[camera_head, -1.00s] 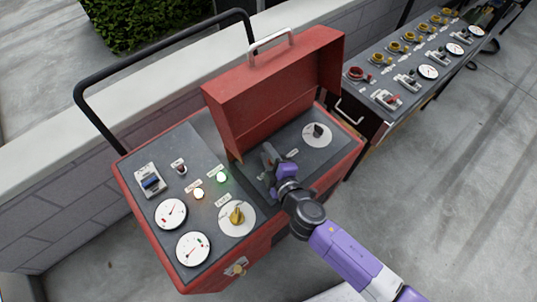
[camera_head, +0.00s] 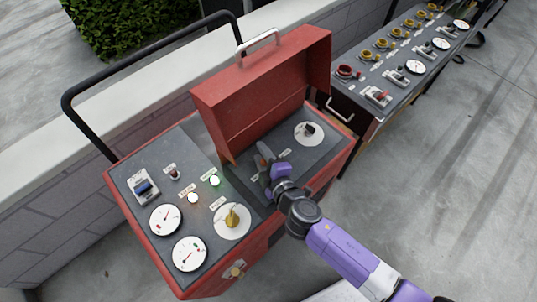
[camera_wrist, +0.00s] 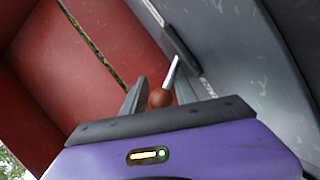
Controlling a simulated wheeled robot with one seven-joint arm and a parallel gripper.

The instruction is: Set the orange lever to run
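The lever (camera_wrist: 174,72) shows in the wrist view as a metal rod with an orange-brown ball knob (camera_wrist: 159,98). It rises from a dark slot plate on the grey panel. My gripper (camera_wrist: 160,88) has one finger on each side of the knob, with narrow gaps beside it; firm contact is not visible. In the head view my gripper (camera_head: 265,160) is over the right-hand panel, under the raised red lid, and an orange spot shows at its fingers. The gripper hides most of the lever and part of its labels there.
The red lid (camera_head: 262,95) stands open close behind my gripper. A round dial with a dark knob (camera_head: 309,131) is to the right.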

